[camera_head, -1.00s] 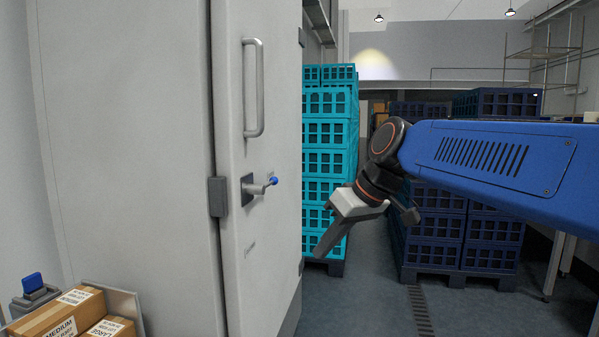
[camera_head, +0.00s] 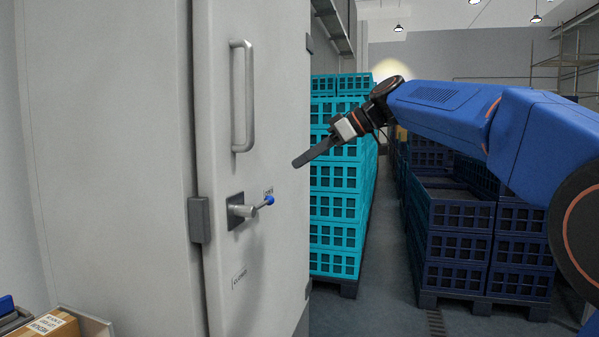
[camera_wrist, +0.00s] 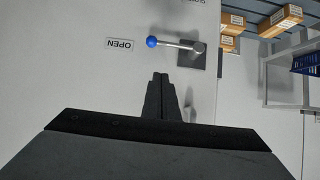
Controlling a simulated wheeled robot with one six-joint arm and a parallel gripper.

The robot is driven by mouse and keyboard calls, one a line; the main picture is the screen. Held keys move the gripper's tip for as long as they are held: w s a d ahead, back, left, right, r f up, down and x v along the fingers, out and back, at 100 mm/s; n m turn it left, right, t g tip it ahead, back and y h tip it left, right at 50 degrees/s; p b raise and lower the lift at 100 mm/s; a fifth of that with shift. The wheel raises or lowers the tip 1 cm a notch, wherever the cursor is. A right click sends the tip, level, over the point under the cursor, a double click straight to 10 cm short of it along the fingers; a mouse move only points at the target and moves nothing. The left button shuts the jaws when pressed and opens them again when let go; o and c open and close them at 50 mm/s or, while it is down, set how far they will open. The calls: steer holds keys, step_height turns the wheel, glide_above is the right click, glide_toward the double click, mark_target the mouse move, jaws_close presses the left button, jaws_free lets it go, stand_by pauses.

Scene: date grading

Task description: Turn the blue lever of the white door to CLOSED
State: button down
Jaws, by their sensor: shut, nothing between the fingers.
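The white door (camera_head: 255,110) has a lever with a blue knob (camera_head: 270,200) on a square grey plate (camera_head: 236,212). The lever points right, its knob beside the OPEN label (camera_head: 268,190); the CLOSED label (camera_head: 239,277) sits below the plate. In the wrist view the knob (camera_wrist: 151,41) points at the inverted OPEN label (camera_wrist: 122,44). My gripper (camera_head: 297,163) is shut and empty, above and right of the knob in the head view, its tip toward the door. In the wrist view my shut fingers (camera_wrist: 161,78) show just below the lever, apart from it.
A vertical door handle (camera_head: 243,97) stands above the lever. Teal crates (camera_head: 335,205) are stacked behind the door's right edge, and dark blue crates (camera_head: 450,215) stand farther right. Cardboard boxes (camera_head: 50,325) sit at the lower left. Floor shows between the stacks.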

steer(key=w+a+f, duration=0.2)
steer(key=a+f, duration=0.5)
steer(key=f, duration=0.1)
steer(key=shift+w+a+f, duration=0.25)
steer(key=shift+w+f, duration=0.1)
steer(key=shift+f, duration=0.05)
steer(key=shift+w+f+g, duration=0.1)
steer(key=shift+f+g, duration=0.2)
